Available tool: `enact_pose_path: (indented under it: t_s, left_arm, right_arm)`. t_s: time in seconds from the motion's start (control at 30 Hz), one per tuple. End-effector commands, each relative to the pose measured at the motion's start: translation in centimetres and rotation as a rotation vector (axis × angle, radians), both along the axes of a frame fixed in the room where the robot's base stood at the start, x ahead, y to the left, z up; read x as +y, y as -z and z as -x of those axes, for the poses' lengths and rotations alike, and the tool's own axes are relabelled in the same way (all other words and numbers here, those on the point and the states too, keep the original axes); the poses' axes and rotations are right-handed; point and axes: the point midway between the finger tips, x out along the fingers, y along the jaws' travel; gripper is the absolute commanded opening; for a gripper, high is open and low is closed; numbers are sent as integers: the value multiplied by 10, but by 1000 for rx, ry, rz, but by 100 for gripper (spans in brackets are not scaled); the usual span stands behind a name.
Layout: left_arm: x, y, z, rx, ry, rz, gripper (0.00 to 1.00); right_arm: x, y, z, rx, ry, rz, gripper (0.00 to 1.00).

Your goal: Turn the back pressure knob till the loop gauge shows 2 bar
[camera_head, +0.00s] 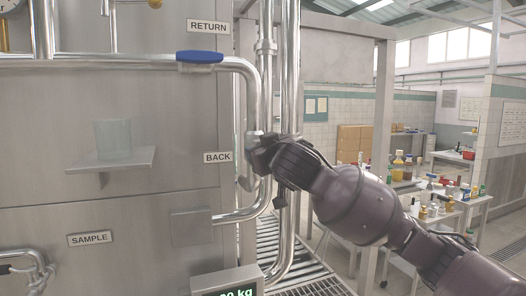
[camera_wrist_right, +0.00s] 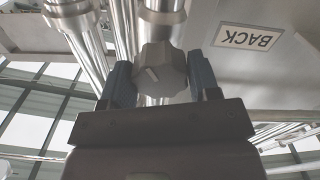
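The back pressure knob (camera_wrist_right: 161,72) is a grey faceted knob on a steel pipe fitting beside the BACK label (camera_head: 217,157). In the right wrist view it sits between the two blue-grey fingers of my right gripper (camera_wrist_right: 161,80), which appear to touch it on both sides. In the head view my right gripper (camera_head: 262,155) is at the vertical pipe just right of the BACK label, and it hides the knob. Only a sliver of a round gauge (camera_head: 3,40) shows at the left edge; its reading cannot be told. My left gripper is out of view.
A blue-handled valve (camera_head: 199,57) sits on the pipe under the RETURN label (camera_head: 208,26). A small shelf (camera_head: 112,160) holds a clear beaker (camera_head: 113,137). A kg display (camera_head: 228,284) is at the bottom. Vertical steel pipes (camera_head: 290,60) stand close to the gripper.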

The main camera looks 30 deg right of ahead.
Motion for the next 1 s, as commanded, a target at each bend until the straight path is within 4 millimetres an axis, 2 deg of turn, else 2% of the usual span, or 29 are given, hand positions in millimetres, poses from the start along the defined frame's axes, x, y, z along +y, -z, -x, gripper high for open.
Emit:
enact_pose_path:
  t_s: [0.03,0.17,0.37,1.0]
  left_arm:
    - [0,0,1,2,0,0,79]
    - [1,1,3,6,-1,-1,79]
    - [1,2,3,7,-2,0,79]
    - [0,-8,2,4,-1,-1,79]
  right_arm:
    - [0,0,0,0,0,0,48]
    - [0,0,0,0,0,0,30]
    - [0,0,0,-7,-1,-32,30]
    - [1,-1,0,-90,-1,-374,30]
